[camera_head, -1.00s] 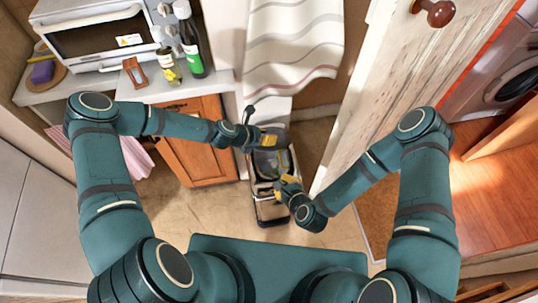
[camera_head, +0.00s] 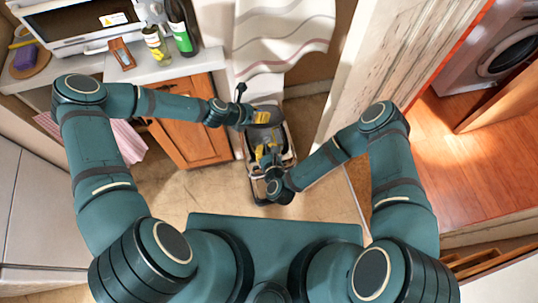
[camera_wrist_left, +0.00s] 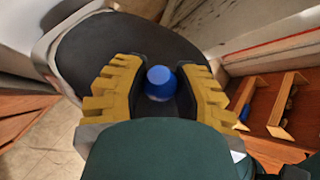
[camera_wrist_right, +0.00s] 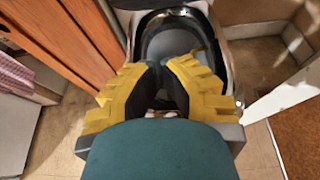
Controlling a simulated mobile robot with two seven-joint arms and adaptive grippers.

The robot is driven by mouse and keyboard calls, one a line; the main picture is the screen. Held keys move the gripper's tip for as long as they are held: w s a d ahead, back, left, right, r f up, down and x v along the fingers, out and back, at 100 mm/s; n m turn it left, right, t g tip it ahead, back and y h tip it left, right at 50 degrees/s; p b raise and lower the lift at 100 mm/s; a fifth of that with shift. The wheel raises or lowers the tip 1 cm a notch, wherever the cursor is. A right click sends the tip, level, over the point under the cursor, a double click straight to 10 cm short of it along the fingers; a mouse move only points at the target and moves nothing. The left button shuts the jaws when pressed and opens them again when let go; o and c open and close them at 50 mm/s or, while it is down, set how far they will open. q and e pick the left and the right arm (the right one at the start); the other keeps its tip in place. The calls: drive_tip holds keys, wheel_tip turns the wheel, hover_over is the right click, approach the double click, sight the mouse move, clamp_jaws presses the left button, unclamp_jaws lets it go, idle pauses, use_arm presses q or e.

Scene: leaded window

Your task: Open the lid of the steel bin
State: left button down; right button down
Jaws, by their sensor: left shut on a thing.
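The steel bin (camera_head: 286,150) stands on the floor in front of me, with a dark rim and a pale body. Its dark lid (camera_wrist_left: 100,50) is tilted up at the far side. The opening shows in the right wrist view (camera_wrist_right: 178,45). My left gripper (camera_head: 262,117) is at the lid, its yellow fingers on either side of a round blue knob (camera_wrist_left: 160,82), shut on it. My right gripper (camera_head: 266,157) is over the near part of the bin. Its fingertips look together in the right wrist view (camera_wrist_right: 163,68), with nothing visible between them.
A wooden cabinet (camera_head: 190,130) with a counter stands left of the bin, bearing an oven (camera_head: 80,25) and bottles (camera_head: 182,30). A striped cloth (camera_head: 282,40) hangs behind the bin. A white door (camera_head: 385,60) stands to the right. Tiled floor is clear in front.

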drive_tip(key=shift+w+a+r, duration=0.25)
drive_tip(key=shift+w+r, duration=0.1)
drive_tip(key=shift+w, duration=0.5)
drive_tip(key=shift+w+a+r, duration=0.3)
drive_tip(key=shift+w, duration=0.5)
drive_tip(key=shift+w+a+r, duration=0.25)
drive_tip(key=shift+w+r, duration=0.1)
drive_tip(key=shift+w, duration=0.5)
drive_tip(key=shift+w+a+r+g, duration=0.1)
drive_tip(key=shift+w+r+g, duration=0.25)
drive_tip(key=shift+r, duration=0.25)
use_arm(q)
drive_tip(key=c, duration=0.6)
unclamp_jaws()
drive_tip(key=shift+s, duration=0.1)
